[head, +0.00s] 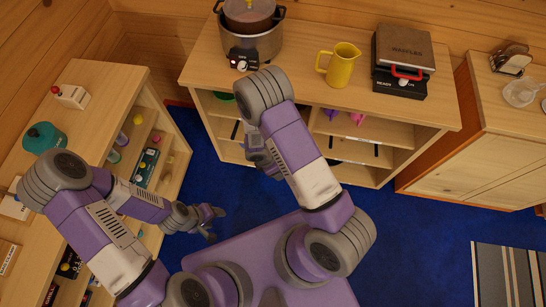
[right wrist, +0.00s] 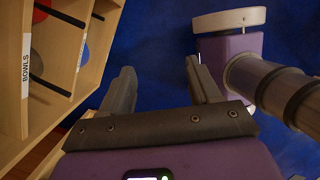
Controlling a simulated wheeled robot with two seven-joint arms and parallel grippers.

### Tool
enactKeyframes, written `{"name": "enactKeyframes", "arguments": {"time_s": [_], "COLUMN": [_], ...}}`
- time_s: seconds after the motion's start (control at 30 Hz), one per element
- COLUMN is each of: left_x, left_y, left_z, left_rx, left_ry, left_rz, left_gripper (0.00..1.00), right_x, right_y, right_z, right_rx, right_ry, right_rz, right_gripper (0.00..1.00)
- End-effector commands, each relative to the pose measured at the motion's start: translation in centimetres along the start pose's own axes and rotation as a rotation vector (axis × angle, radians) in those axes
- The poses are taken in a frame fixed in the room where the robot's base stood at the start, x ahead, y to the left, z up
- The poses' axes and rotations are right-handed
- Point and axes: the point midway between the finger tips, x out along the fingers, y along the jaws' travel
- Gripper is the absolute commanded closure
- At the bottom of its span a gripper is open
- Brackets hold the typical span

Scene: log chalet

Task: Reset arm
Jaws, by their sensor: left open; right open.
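My left gripper (head: 213,223) hangs low over the blue floor, beside the left shelf unit. Its fingers are apart and nothing is between them. My right arm is bent, with its forearm pointing down in front of the back counter; in the head view the arm hides most of the right gripper. In the right wrist view, my right gripper (right wrist: 160,68) has its two fingers spread, with only blue floor between them. It is empty and close to shelves on the left.
The back counter (head: 195,72) bears a pot (head: 262,45), a yellow pitcher (head: 343,65) and a waffle maker (head: 402,55). The left shelf unit (head: 95,72) bears a teal kettle (head: 42,138). A "BOWLS" label (right wrist: 26,65) marks nearby shelves. Blue floor (head: 420,235) is clear toward a striped rug (head: 510,275).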

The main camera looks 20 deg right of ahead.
Motion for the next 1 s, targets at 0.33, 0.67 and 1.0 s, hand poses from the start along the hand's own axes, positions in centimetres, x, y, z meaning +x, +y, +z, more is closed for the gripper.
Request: {"name": "enactKeyframes", "arguments": {"time_s": [0.33, 0.67, 1.0], "left_x": [0.1, 2.2, 3.6], "left_y": [-0.1, -0.8, -1.4], "left_z": [0.0, -0.1, -0.2], "left_rx": [0.000, 0.000, 0.000], "left_ry": [0.000, 0.000, 0.000], "left_rz": [0.000, 0.000, 0.000], "left_gripper": [0.43, 0.43, 0.43], "right_x": [0.3, 1.4, 0.6], "right_y": [-0.5, -8.0, -9.0], "right_z": [-0.3, -7.2, -8.2], "right_rx": [0.028, 0.834, 1.657], "right_ry": [0.020, 0.423, 0.564], "right_rz": [-0.015, -0.324, -0.498], "right_gripper": [0.38, 0.38, 0.38]}}
